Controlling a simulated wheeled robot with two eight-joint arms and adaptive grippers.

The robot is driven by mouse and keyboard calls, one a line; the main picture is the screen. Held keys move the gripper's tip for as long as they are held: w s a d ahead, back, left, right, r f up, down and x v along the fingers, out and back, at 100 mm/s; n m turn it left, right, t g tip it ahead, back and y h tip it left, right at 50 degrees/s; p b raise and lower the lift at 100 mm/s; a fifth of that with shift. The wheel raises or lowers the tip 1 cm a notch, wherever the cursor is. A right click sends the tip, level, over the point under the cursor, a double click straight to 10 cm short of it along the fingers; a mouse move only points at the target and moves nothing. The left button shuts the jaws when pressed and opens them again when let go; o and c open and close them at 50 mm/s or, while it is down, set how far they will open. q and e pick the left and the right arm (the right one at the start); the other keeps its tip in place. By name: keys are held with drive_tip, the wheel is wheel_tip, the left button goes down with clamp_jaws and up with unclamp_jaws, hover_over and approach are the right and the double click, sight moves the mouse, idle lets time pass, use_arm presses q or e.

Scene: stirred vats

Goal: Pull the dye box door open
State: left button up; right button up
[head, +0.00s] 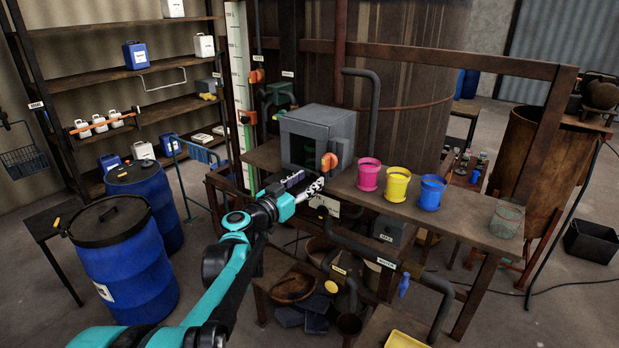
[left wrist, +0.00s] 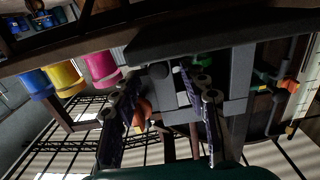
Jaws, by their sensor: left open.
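The grey dye box (head: 335,122) stands on the wooden bench in the head view. Its front shows a dark panel in a grey frame; I cannot tell whether the door is fully closed. An orange handle (head: 329,162) sits at the front's lower right. My left gripper (head: 308,184) is open and empty, just below and in front of the box. In the left wrist view, the grey box front (left wrist: 236,97) lies beyond the open fingers (left wrist: 166,98). The orange handle (left wrist: 142,110) shows between them, nearer the left finger; contact is not visible. My right gripper is not in view.
Pink (head: 369,174), yellow (head: 397,183) and blue (head: 431,192) cups and a glass jar (head: 507,219) stand on the bench (head: 462,222) right of the box. Pipes (head: 362,250) hang below its front edge. Blue drums (head: 123,262) stand at left.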

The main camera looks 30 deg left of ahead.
use_arm(q)
drive_tip(key=shift+w+d, duration=0.15)
drive_tip(key=shift+w, duration=0.5)
clamp_jaws()
